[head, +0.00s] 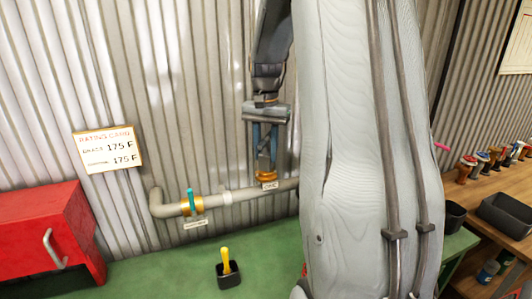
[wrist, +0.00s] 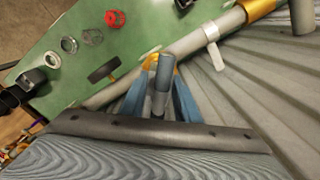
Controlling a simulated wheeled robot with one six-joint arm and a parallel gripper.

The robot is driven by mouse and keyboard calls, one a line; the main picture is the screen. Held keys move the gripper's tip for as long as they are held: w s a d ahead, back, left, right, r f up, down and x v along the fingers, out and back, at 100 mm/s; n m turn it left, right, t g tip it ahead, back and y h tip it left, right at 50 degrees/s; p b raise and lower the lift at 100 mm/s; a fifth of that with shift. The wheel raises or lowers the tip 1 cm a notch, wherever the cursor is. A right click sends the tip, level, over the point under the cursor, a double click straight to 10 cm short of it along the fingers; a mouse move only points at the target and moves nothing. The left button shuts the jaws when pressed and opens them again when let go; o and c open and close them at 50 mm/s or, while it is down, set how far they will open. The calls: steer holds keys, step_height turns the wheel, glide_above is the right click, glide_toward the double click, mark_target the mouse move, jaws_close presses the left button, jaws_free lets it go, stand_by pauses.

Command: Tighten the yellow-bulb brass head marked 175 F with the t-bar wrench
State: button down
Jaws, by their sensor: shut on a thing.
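In the head view my gripper (head: 265,153) points down at a brass fitting (head: 267,176) on the grey pipe, just above a small white label. In the wrist view my blue fingers (wrist: 159,108) close around an upright grey cylindrical shaft (wrist: 162,80), seemingly the t-bar wrench. Its lower end hides most of the brass fitting, which shows as a yellow-gold edge (wrist: 153,59). I cannot see a yellow bulb or a 175 F mark on it. Several brass heads with coloured parts (head: 487,160) stand on the wooden bench at the right.
The grey pipe (head: 245,193) runs along the corrugated wall, with a teal-handled brass valve (head: 191,204). A rating card (head: 107,148) shows 175 F. A red cabinet (head: 45,235) stands left. A yellow-handled tool (head: 226,261) sits in a black holder. Rings (wrist: 69,45) lie on the green bench.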

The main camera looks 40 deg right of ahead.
mark_target(266, 137)
steer(key=shift+r, duration=2.5)
steer(key=shift+r, duration=0.15)
steer(key=shift+r, duration=1.9)
steer(key=shift+f, duration=0.15)
